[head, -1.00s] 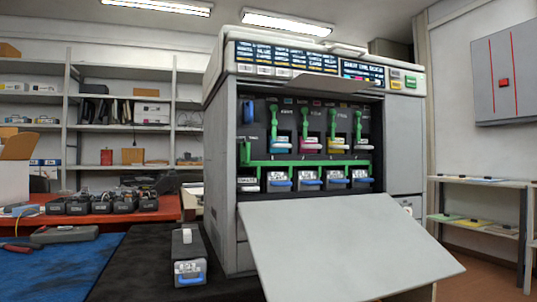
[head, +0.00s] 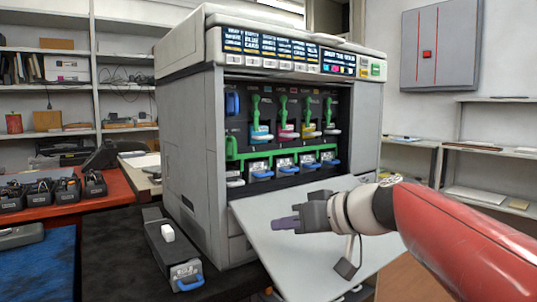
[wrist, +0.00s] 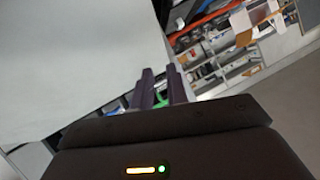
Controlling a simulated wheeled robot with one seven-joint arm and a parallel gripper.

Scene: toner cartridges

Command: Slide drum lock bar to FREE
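The green drum lock bar (head: 283,153) runs across the open front of the printer (head: 190,130), below a row of green levers with coloured toner parts. Its left end bends up near a blue knob. My gripper (head: 274,225) is in front of the lowered front panel, below and apart from the bar, pointing left. In the wrist view its two purple fingers (wrist: 162,86) stand apart with a gap and nothing held between them. A small green patch shows behind them. The FREE marking cannot be read.
The lowered grey panel (head: 325,240) slopes out below the opening. Blue-handled drum units (head: 285,168) sit under the bar. A grey unit with a blue handle (head: 172,255) lies on the dark bench at left. A red table (head: 95,195) holds several black units.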

